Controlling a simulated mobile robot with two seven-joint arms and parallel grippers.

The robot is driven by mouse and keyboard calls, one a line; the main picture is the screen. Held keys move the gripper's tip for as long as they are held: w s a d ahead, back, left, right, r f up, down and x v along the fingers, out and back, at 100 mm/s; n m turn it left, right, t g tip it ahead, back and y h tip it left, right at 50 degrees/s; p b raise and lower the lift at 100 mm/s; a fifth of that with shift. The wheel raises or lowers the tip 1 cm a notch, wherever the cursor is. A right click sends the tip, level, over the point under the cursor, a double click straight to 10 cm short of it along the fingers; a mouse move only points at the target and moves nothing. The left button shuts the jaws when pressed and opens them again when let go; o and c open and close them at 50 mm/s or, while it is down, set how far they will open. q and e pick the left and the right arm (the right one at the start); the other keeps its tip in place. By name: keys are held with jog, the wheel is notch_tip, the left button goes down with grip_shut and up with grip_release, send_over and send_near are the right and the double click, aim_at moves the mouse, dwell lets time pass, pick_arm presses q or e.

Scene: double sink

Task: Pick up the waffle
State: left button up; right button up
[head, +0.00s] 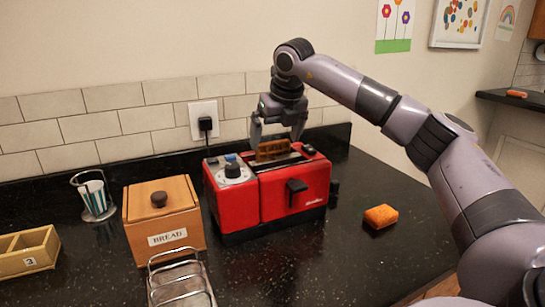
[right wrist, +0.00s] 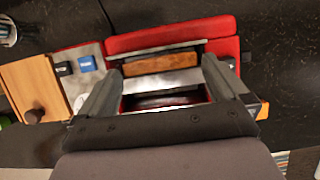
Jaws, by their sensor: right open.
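The waffle (head: 272,150) is golden brown and stands upright in a slot of the red toaster (head: 290,190), its top part sticking out. It also shows in the right wrist view (right wrist: 160,62). My right gripper (head: 278,136) is open above the toaster, pointing down, with its fingers on either side of the waffle. In the right wrist view the fingertips (right wrist: 160,74) lie left and right of the waffle, and I cannot tell whether they touch it. The waffle's lower part is hidden in the slot. My left gripper is not in view.
A wooden bread box (head: 160,212) stands left of the toaster, with a wire rack (head: 180,282) in front. An orange sponge-like block (head: 380,216) lies to the right. A glass (head: 95,197) and a wooden tray (head: 28,252) are at the left. The counter in front of the toaster is clear.

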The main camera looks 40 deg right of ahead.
jog(key=shift+x, duration=1.1)
jog(key=c, duration=0.5)
jog(key=shift+o, duration=0.2)
